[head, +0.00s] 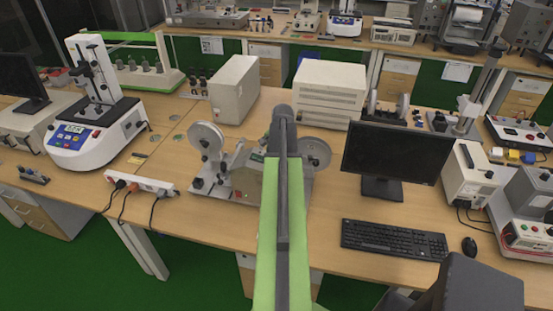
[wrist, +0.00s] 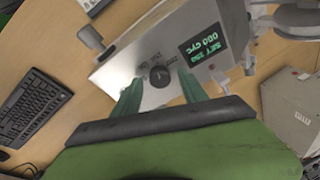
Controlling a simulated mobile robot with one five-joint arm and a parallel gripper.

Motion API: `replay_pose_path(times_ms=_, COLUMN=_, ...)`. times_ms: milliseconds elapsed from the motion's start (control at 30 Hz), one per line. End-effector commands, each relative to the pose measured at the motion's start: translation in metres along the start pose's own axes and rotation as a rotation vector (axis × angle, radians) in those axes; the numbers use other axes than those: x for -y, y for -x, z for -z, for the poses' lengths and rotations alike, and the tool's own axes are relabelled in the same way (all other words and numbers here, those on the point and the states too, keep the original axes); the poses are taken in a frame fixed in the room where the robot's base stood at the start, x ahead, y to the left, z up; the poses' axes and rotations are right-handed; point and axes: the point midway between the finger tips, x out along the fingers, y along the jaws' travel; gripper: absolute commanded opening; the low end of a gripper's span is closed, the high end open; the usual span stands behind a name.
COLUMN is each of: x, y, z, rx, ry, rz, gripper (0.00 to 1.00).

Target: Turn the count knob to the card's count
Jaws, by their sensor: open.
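The count knob (wrist: 161,76) is a dark round dial on the silver panel (wrist: 128,62) of a bench machine in the wrist view. A dark display (wrist: 205,46) with pale green digits sits beside it, upside down; it seems to read 000 CYC and a SET line whose number I cannot read surely. My gripper (wrist: 160,90) is open, its two green fingers apart at the panel with the knob between and just beyond their tips. I cannot tell contact. In the head view the machine (head: 246,186) is partly hidden behind my arm. I cannot make out the card.
Reels (head: 207,141) stand on the machine's sides. A monitor (head: 397,155) and keyboard (head: 393,240) are at right, a power strip (head: 142,183) at left. White boxes (head: 328,92) stand behind. A small lever-like part (wrist: 90,37) sticks out from the panel's edge.

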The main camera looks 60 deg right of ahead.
Motion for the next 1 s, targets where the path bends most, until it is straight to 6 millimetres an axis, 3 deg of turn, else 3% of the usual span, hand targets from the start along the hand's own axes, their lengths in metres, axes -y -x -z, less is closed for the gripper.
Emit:
replay_pose_path(times_ms=167, x=0.000, y=0.004, z=0.000, rx=-0.001, ry=0.000, rz=0.000, gripper=0.50)
replay_pose_path(times_ms=333, x=0.001, y=0.026, z=0.001, rx=-0.001, ry=0.000, rz=0.000, gripper=0.50)
replay_pose_path(times_ms=900, x=0.002, y=0.155, z=0.001, rx=0.000, ry=0.000, rz=0.000, gripper=0.50)
replay_pose_path(times_ms=1000, x=0.001, y=0.170, z=0.000, rx=0.000, ry=-0.001, rz=0.000, gripper=0.50)
